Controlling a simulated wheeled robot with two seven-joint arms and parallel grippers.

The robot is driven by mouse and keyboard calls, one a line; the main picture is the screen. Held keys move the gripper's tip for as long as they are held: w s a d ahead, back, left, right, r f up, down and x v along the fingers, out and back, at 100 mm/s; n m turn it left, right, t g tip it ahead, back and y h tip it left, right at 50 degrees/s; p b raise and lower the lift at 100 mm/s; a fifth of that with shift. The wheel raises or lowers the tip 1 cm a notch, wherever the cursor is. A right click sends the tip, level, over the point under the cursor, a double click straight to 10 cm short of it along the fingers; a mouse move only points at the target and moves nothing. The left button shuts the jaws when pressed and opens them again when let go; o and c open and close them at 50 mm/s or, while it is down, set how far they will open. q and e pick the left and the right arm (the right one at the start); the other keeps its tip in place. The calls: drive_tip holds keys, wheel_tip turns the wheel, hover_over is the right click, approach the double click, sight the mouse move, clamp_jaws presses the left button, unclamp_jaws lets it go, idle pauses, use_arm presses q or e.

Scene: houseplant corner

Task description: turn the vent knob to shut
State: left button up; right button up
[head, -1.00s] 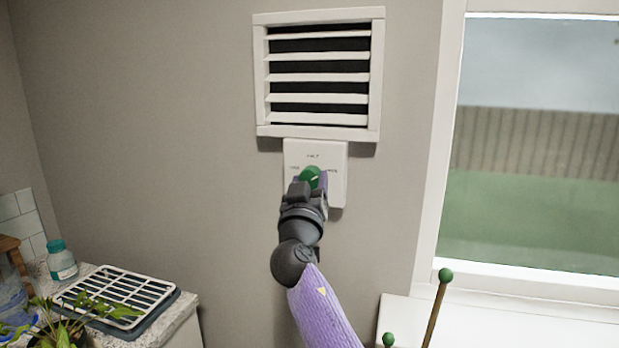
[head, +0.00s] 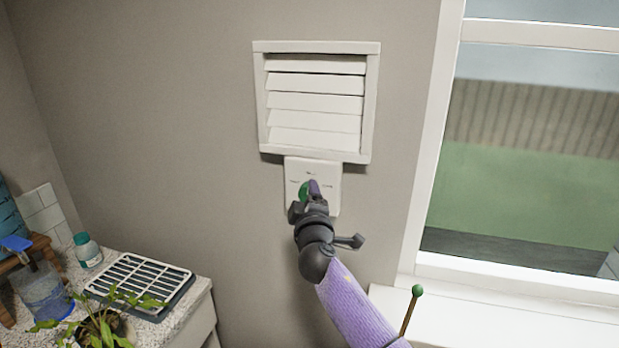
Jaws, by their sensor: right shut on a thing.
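The green vent knob (head: 304,189) sits on a white wall plate (head: 328,178) below the vent. My left gripper is not in view.
A counter at lower left holds a white rack (head: 138,280), a teal-capped bottle (head: 87,251), a leafy plant (head: 105,318) and a clear blue jug (head: 42,291). A window and sill (head: 520,285) are at right, with a green-tipped stake (head: 411,310) in front. The wall around the plate is bare.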

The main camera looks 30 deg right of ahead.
drive_tip(key=n+g+p, duration=0.1)
drive_tip(key=n+p, duration=0.2)
drive_tip(key=p, duration=0.1)
drive_tip(key=n+g+p, duration=0.1)
drive_tip(key=n+p, duration=0.2)
drive_tip(key=p, duration=0.1)
drive_tip(key=r+n+g+y+p, duration=0.1)
drive_tip(key=n+p, duration=0.1)
drive_tip(key=p, duration=0.2)
drive_tip(key=shift+n+g+p, duration=0.35)
drive_tip(key=shift+n+g, duration=0.05)
drive_tip(key=shift+w+a+f+n+g+p, duration=0.1)
drive_tip(key=shift+n+g+p, duration=0.25)
drive_tip(key=shift+n+p, duration=0.25)
drive_tip(key=shift+f+n+g+p, duration=0.1)
drive_tip(key=shift+n+g+p, duration=0.25)
drive_tip(key=shift+n+p, duration=0.2)
drive_tip(key=shift+n+g+h+p, duration=0.4)
drive_tip(key=shift+n+g, duration=0.1)
drive_tip(key=shift+n, duration=0.35)
drive_tip(key=shift+f, duration=0.1)
